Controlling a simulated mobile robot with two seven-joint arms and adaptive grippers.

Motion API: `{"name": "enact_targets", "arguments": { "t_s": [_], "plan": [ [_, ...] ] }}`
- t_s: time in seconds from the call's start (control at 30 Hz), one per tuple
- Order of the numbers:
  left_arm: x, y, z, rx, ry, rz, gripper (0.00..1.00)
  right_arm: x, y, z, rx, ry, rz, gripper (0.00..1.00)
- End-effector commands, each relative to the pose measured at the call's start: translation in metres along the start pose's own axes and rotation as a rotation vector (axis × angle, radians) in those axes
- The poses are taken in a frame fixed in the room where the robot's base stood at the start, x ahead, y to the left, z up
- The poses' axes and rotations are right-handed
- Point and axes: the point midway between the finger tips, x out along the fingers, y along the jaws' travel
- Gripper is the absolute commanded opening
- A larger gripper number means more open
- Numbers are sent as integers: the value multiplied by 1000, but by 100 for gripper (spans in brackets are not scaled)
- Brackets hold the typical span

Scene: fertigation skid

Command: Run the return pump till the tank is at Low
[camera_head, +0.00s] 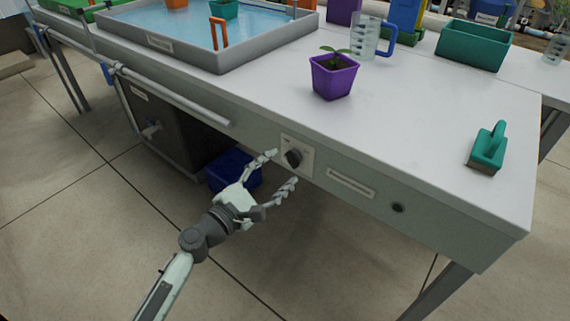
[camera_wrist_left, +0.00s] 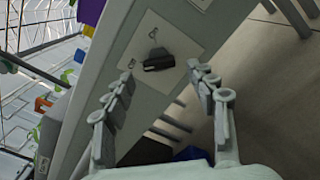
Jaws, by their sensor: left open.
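A black rotary knob (camera_head: 293,158) sits on a pale switch plate (camera_head: 308,157) on the bench's front panel. It also shows in the left wrist view (camera_wrist_left: 158,61), on its pale plate (camera_wrist_left: 174,31). My left gripper (camera_head: 284,168) is open, its fingertips on either side of the knob's front; I cannot tell whether they touch it. In the left wrist view the fingers (camera_wrist_left: 161,74) are spread and empty, with the knob just beyond. A grey tray (camera_head: 228,57) of blue water stands on the bench. A dark tank (camera_head: 170,140) stands beneath. No level marks are readable. My right gripper is out of view.
A small dark round fitting (camera_head: 398,208) and a label (camera_head: 351,183) are right of the plate. A pipe (camera_head: 175,95) runs along the bench front at left. A blue bin (camera_head: 234,170) is behind my gripper. A purple pot (camera_head: 333,78) and green brush (camera_head: 488,149) stand on top.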

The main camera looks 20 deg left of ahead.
Motion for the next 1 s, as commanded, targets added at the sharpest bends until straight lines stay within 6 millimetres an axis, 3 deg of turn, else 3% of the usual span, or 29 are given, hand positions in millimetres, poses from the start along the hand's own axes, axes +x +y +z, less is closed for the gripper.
{"name": "enact_targets", "arguments": {
  "t_s": [0.2, 0.4, 0.6, 1.0],
  "plan": [
    [-50, -1, -1, -4, 4, -2, 57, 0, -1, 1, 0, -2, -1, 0],
    [-80, -1, 0, -2, 2, -1, 57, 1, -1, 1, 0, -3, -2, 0],
    [-90, 0, 0, -1, 0, 0, 57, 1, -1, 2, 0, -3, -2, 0],
    [-90, 0, 0, 0, -1, 0, 57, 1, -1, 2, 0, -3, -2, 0]
  ]
}}
